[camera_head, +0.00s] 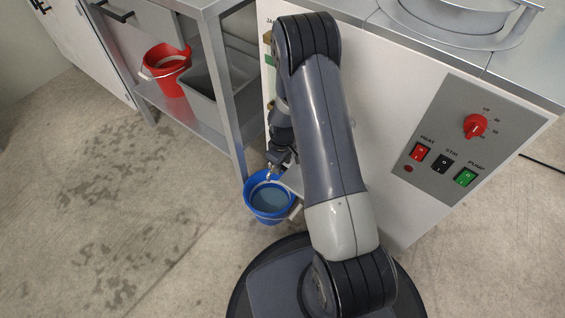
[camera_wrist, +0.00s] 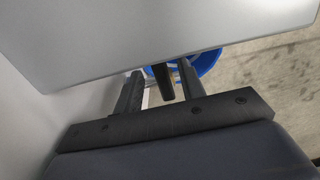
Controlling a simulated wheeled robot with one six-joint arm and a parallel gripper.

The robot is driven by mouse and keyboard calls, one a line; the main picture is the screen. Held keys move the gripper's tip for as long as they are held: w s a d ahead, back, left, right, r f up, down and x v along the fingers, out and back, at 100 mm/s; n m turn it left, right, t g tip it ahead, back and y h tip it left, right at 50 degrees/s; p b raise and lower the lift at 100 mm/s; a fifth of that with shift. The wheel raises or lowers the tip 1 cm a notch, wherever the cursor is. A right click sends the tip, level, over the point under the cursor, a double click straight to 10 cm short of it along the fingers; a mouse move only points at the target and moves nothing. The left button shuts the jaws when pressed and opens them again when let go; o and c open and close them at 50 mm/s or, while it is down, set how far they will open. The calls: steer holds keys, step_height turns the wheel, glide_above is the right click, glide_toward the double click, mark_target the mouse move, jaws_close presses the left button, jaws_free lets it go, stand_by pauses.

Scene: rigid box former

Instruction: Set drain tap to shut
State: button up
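The drain tap shows in the wrist view as a dark, tapered lever (camera_wrist: 163,82) hanging below the edge of a grey plate (camera_wrist: 150,40). My gripper (camera_wrist: 160,85) has its two fingers apart, one on each side of the lever. A gap shows on the left; on the right the finger is very close, and I cannot tell if it touches. In the head view my gripper (camera_head: 278,158) is low beside the white machine, above a blue bucket (camera_head: 250,204) with water in it. The tap body is mostly hidden there by my arm.
The white machine (camera_head: 375,195) has a control panel (camera_head: 437,165) with a red knob and several switches. A metal bench (camera_head: 226,90) stands left, with a red bucket (camera_head: 165,75) and a grey bin (camera_head: 205,95) on its shelf. The floor at left is clear, with damp patches.

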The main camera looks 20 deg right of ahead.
mark_target(283, 167)
step_height(283, 167, up, 11)
steer(key=p, duration=0.3)
steer(key=shift+f+p, duration=0.15)
steer(key=shift+p, duration=0.15)
step_height(283, 167, down, 11)
steer(key=b, duration=0.4)
steer(key=shift+f, duration=0.1)
steer(key=shift+a+r+m, duration=0.1)
steer(key=shift+r+m, duration=0.1)
steer(key=shift+m, duration=0.1)
